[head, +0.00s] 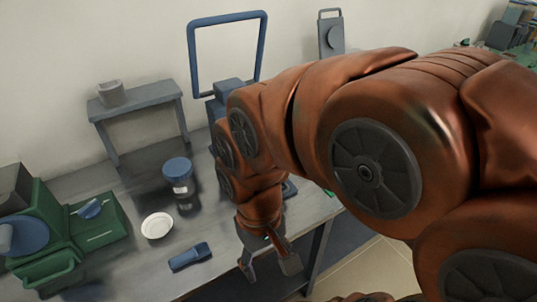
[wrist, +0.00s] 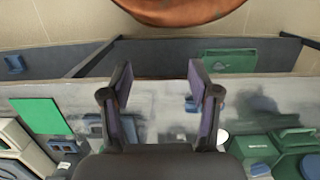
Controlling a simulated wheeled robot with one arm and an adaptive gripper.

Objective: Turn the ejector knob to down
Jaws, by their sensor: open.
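My gripper (head: 268,268) hangs at the front edge of the grey workbench, pointing down, with its two fingers apart and nothing between them. In the wrist view my gripper (wrist: 153,80) also shows open, with the bench edge and top beyond it. No part is clearly recognisable as the ejector knob. A green machine (head: 38,228) with a large blue round part (head: 22,236) stands at the far left of the bench, well away from my gripper. Part of the bench behind my arm is hidden.
The grey workbench (head: 140,262) holds a blue-lidded jar (head: 177,172), a white dish (head: 157,225), a blue handheld item (head: 189,257) and a small grey stand (head: 140,97) with a cup. A blue frame (head: 190,50) stands at the back. Open floor (head: 375,270) lies to the right.

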